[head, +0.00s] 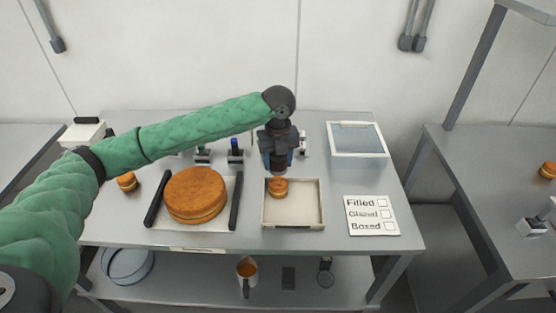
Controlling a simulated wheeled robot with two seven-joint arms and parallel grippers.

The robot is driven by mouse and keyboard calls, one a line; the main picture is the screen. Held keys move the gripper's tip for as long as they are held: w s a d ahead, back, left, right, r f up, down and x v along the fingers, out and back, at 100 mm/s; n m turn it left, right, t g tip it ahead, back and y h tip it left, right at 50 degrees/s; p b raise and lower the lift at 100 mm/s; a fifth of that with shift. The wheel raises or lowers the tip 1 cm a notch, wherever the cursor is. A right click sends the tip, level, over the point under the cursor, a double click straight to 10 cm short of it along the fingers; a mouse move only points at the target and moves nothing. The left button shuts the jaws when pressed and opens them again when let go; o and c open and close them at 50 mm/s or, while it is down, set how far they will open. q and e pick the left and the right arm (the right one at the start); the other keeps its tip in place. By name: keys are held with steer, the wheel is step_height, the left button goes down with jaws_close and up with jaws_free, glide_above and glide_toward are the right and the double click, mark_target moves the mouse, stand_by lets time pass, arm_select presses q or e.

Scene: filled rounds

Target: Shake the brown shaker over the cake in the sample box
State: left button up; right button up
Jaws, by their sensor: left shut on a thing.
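My left gripper (279,170) comes in from the left and points down over the back left corner of the open, shallow sample box (322,213). It is shut on a small round brown cake (278,188), which shows directly below its fingers. I cannot tell whether the cake rests on the box floor or hangs just above it. I cannot make out a brown shaker; the gripper hides part of the row behind it. My right gripper is not in view.
A large round cake (196,192) sits between two dark bars at left. Another small cake (127,181) is farther left. A clear lidded container (357,145) and a checklist card (371,215) are at right.

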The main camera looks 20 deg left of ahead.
arm_select(q)
steer(key=shift+a+r, duration=0.1)
steer(key=shift+a, duration=0.05)
stand_by(0.3)
steer(key=shift+a+p, duration=0.3)
steer(key=shift+p, duration=0.15)
